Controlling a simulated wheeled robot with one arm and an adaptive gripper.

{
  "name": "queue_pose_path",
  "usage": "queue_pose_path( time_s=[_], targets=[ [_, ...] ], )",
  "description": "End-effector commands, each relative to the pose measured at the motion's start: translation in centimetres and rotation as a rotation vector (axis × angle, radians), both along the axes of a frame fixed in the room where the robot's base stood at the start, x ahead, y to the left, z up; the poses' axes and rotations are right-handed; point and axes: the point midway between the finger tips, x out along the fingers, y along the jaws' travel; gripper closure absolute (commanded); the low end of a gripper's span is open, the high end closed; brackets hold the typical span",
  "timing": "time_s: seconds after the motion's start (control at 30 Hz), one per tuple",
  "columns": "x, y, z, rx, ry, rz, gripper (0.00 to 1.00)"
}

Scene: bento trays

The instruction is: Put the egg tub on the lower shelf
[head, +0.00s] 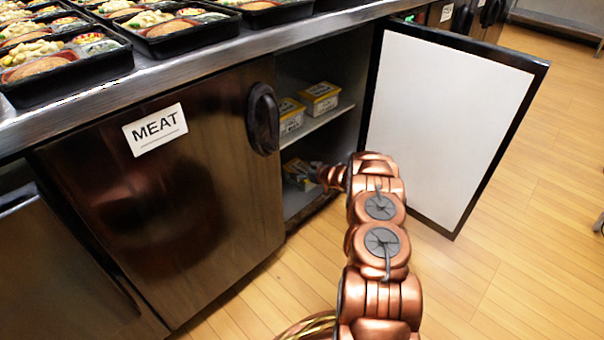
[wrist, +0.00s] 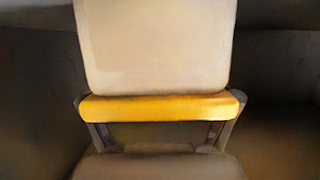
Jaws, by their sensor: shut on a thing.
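My gripper (head: 318,174) reaches into the open cabinet at its lower level. It is shut on an egg tub (head: 295,171), which is small and partly hidden by the gripper in the head view. In the wrist view the fingers stand at both ends of the tub's yellow band (wrist: 160,107), with a pale surface beyond it. The lower shelf (head: 296,202) is the cabinet's bottom level, below the tub. I cannot tell whether the tub touches it.
Two yellow-lidded tubs (head: 320,92) (head: 290,110) stand on the upper shelf (head: 318,124) above my gripper. The cabinet's open door (head: 445,125) stands to the right. A closed door labelled MEAT (head: 190,215) is on the left. Bento trays (head: 75,75) line the counter above.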

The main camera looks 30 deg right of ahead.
Motion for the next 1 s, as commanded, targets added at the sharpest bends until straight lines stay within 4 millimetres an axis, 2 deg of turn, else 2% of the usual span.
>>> queue_pose_path(
  time_s=[0.33,0.37,0.43,0.87,1.0],
  targets=[
    [0.1,0.0,-0.1,0.000,-0.002,0.000,0.69],
    [0.1,0.0,-0.1,-0.001,-0.002,0.001,0.09],
    [0.1,0.0,-0.1,-0.001,-0.002,0.001,0.02],
    [0.0,0.0,0.0,-0.001,-0.001,0.000,0.00],
    [-1.0,-0.4,0.7,-0.001,0.001,-0.002,0.00]
  ],
)
